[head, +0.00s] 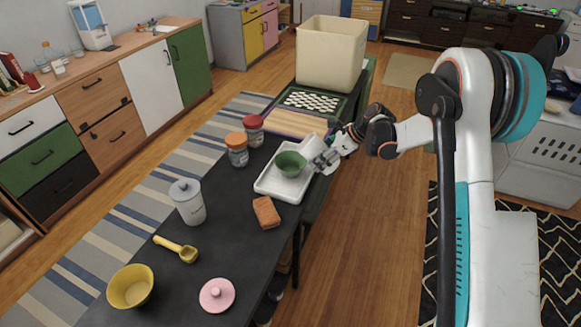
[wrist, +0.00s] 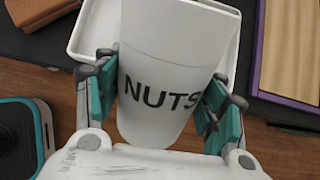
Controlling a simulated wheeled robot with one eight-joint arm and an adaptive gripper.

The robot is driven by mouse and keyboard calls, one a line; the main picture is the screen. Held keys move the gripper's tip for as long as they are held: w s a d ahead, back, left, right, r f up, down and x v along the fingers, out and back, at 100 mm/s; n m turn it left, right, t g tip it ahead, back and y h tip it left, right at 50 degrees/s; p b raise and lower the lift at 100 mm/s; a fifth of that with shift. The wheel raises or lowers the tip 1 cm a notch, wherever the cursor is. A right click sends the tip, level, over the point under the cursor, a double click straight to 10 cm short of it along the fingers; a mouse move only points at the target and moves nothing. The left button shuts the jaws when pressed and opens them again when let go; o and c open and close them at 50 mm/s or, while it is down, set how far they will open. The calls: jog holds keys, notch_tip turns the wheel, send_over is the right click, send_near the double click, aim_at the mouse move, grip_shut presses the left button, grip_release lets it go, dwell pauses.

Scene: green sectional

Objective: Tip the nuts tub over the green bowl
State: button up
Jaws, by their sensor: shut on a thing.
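My gripper (wrist: 165,105) is shut on the white nuts tub (wrist: 172,60), with one finger on each side of the tub's wall in the wrist view. The tub is marked NUTS in dark letters. In the head view the tub (head: 313,147) is tilted and held beside and above the green bowl (head: 291,165). The bowl stands on a white tray (head: 273,188) on the dark table. The bowl is hidden in the wrist view. I cannot see the inside of the tub or any nuts.
Two jars with orange (head: 237,150) and red (head: 253,131) lids stand left of the tray. An orange-brown sponge (head: 266,212) lies in front of it. A large cream bin (head: 330,54) stands behind. A white canister (head: 188,202), yellow scoop (head: 177,249), yellow bowl (head: 131,287) and pink lid (head: 217,295) are nearer.

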aim_at(322, 144)
jog(key=shift+r, duration=0.1)
dwell(0.3)
jog(key=shift+d+h+p, duration=0.15)
jog(key=shift+h+p, duration=0.15)
jog(key=shift+h, duration=0.2)
jog(key=shift+r+h+p, duration=0.3)
jog(key=shift+p, duration=0.1)
jog(key=shift+r+g, duration=0.1)
jog(key=shift+g, duration=0.2)
jog(key=shift+r+g+h+p, duration=0.3)
jog(key=shift+r+h+p, duration=0.3)
jog(key=shift+h, duration=0.6)
dwell(2.2)
jog(key=shift+w+a+r+g+h+p, duration=0.1)
jog(key=shift+a+r+g+h+p, duration=0.05)
jog(key=shift+r+h, duration=0.3)
jog(key=shift+a+r+g+h+p, duration=0.1)
jog(key=shift+r+g+h+p, duration=0.05)
jog(key=shift+r+h, duration=0.3)
dwell(2.1)
